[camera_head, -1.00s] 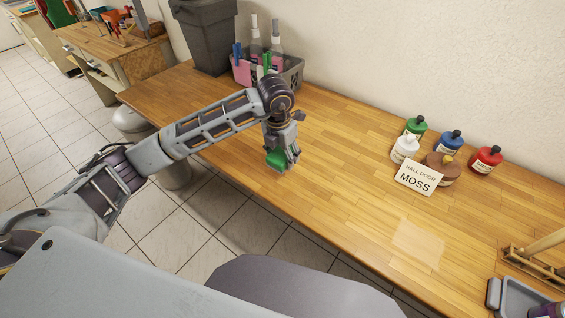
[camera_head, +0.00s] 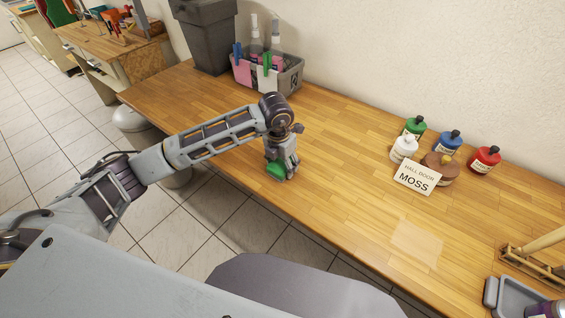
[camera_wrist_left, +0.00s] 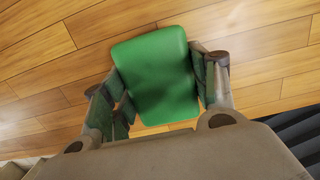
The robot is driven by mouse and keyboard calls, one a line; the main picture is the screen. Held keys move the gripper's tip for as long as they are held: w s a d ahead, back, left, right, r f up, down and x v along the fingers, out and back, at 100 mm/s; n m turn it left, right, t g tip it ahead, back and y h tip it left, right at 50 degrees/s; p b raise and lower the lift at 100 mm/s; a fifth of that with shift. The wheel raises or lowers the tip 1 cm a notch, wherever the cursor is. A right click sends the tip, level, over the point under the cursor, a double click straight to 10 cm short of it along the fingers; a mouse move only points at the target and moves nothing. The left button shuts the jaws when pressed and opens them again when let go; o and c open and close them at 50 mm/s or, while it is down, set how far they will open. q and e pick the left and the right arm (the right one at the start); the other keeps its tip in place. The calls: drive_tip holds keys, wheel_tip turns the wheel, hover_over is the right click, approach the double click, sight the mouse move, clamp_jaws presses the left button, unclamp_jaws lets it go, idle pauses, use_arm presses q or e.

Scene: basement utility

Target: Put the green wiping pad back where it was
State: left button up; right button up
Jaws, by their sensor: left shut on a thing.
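The green wiping pad (camera_head: 276,171) is between the fingers of my left gripper (camera_head: 281,174), low over the front part of the wooden bench. In the left wrist view the pad (camera_wrist_left: 157,72) is a rounded green block with a finger on each side, and my left gripper (camera_wrist_left: 160,95) is shut on it. Bench planks show around it. I cannot tell whether the pad touches the wood. My right gripper is not in view.
A grey caddy (camera_head: 290,80) with spray bottles and cloths stands at the back beside a dark bin (camera_head: 207,40). A grey tray (camera_head: 512,296) is at the front right. The bench middle (camera_head: 340,150) is clear.

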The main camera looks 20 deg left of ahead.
sight(280, 165)
use_arm(q)
drive_tip(key=shift+f, duration=0.15)
drive_tip(key=o, duration=1)
wheel_tip(280, 165, up, 12)
drive_tip(key=s+b, duration=0.1)
drive_tip(key=b, duration=0.1)
drive_tip(key=shift+s+a, duration=0.2)
drive_tip(key=shift+s, duration=0.1)
idle(0.9)
